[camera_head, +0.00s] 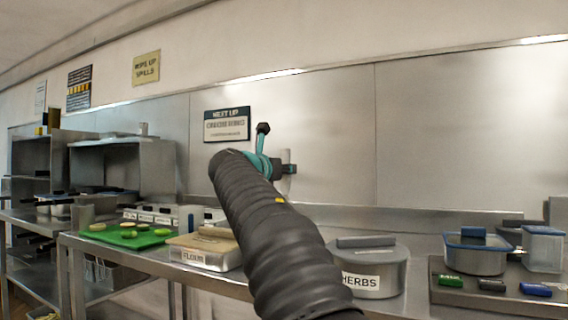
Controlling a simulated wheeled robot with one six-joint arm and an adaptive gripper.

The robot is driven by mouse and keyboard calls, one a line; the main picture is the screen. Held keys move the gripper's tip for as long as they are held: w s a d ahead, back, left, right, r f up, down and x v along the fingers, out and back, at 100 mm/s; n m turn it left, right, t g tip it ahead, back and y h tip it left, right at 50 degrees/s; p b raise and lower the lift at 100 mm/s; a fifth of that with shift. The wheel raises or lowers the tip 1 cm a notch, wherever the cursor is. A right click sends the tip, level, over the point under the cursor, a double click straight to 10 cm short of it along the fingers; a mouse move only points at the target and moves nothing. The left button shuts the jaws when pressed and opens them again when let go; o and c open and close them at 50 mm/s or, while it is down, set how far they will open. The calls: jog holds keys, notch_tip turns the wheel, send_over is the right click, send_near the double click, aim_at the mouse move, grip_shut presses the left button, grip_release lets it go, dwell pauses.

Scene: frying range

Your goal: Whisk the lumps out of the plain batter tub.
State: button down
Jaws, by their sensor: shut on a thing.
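My arm rises through the middle of the head view. Its far end, with my gripper (275,165), shows as small teal and black parts in front of the steel wall. No tub can be read as plain batter. A steel tub with a blue rim (476,258) stands at right, its contents hidden.
A grey pot labelled HERBS (375,270) stands right of my arm, and a FLOUR bin (203,250) left of it. A green board (125,236) with round slices lies farther left. A clear blue-rimmed container (543,250) and green, black and blue blocks are at right.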

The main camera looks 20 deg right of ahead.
aim_at(284, 194)
jog(key=shift+f+b, duration=2.25)
jog(key=shift+f, duration=1.25)
